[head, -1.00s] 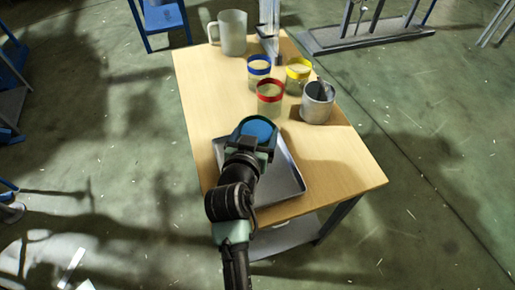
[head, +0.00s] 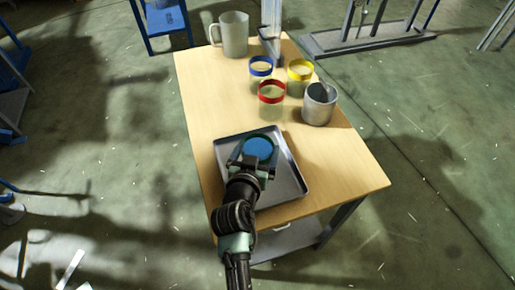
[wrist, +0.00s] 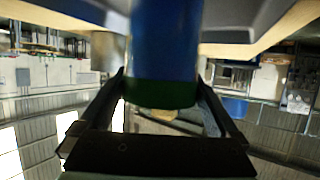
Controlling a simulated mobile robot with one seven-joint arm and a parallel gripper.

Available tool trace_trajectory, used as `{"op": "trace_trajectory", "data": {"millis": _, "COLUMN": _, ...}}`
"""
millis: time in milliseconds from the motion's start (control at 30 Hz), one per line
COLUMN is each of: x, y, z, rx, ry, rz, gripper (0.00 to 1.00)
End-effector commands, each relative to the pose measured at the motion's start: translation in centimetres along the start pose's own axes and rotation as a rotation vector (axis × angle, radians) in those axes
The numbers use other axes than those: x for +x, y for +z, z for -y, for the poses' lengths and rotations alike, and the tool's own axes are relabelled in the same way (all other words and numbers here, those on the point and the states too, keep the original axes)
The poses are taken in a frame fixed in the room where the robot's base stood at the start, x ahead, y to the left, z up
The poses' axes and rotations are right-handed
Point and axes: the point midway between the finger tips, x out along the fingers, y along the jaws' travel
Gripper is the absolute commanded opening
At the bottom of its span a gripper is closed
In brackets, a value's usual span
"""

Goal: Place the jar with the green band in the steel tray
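The jar with the green band (head: 259,146) holds blue contents and is between the fingers of my gripper (head: 251,166), which is shut on it. In the wrist view the jar (wrist: 163,45) fills the upper middle, its green band near the fingers. The steel tray (head: 292,178) lies on the near part of the table. In the head view the jar overlaps the tray's far middle part. I cannot tell whether the jar's base touches the tray floor. The tray shows no other object in it; my arm hides its near left part.
A red-banded jar (head: 271,104), a blue-banded jar (head: 260,78), a yellow-banded jar (head: 299,79) and a grey mug (head: 319,105) stand beyond the tray. A pale jug (head: 233,36) stands at the far left. The wooden table (head: 345,170) is clear right of the tray.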

Motion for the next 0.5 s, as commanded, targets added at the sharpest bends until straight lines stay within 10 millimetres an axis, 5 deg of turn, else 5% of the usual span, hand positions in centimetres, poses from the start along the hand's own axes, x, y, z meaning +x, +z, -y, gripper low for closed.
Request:
{"op": "trace_trajectory", "data": {"millis": 333, "x": -0.2, "y": -0.5, "z": 0.0, "rx": 0.000, "ry": 0.000, "rz": 0.000, "gripper": 1.00}}
{"op": "trace_trajectory", "data": {"millis": 500, "x": -2.2, "y": -0.1, "z": 0.1, "rx": 0.000, "ry": -0.002, "rz": 0.001, "gripper": 1.00}}
